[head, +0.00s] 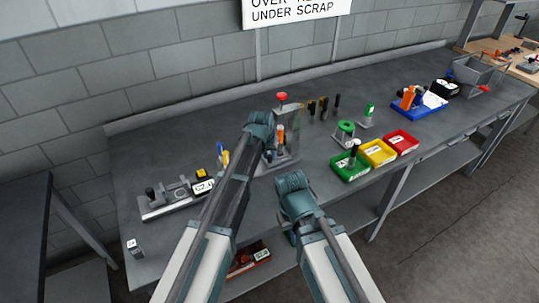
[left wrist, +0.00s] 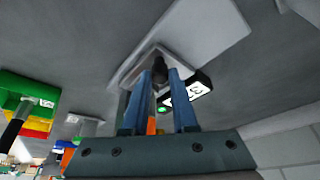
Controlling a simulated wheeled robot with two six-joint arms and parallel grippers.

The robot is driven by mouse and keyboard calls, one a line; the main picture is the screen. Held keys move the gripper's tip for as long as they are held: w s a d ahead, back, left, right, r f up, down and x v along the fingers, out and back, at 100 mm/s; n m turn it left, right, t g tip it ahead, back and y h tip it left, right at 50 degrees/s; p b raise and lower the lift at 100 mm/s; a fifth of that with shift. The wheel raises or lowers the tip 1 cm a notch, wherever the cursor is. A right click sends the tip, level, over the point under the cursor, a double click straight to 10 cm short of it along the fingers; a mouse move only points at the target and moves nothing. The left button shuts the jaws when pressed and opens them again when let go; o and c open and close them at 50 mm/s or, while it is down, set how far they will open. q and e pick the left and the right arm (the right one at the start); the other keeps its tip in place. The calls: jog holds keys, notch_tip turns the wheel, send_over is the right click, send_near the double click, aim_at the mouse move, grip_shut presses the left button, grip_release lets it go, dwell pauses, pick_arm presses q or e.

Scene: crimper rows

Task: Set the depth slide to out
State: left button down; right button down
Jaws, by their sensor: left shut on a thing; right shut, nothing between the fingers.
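A grey press-like fixture (head: 291,118) with a red knob (head: 282,97) on top stands mid-bench. My left gripper (head: 268,126) is right beside it and partly hides it. In the left wrist view my left gripper (left wrist: 160,78) is shut on a black knob (left wrist: 160,66), with one blue finger on each side. The knob stands on a pale grey plate (left wrist: 205,35). I cannot read whether the depth slide is in or out. A black tag with white label (left wrist: 190,92) is near the fingers.
Green (head: 345,175), yellow (head: 378,153) and red (head: 401,141) bins line the front edge. A grey fixture (head: 172,199) lies at left. Several dark-handled tools (head: 322,108) stand behind. A blue tray (head: 430,107) is at right. Bare bench lies at back left.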

dwell(0.7)
pick_arm(q)
jog(key=s+a, duration=0.1)
jog(key=a, duration=0.1)
jog(key=s+a, duration=0.2)
jog(key=a, duration=0.1)
jog(key=s+a, duration=0.1)
jog(key=a, duration=0.1)
jog(key=shift+s+a, duration=0.25)
jog(key=shift+a, duration=0.1)
jog(key=c, duration=0.7)
grip_release()
jog(key=shift+a, duration=0.2)
jog(key=shift+d, duration=0.1)
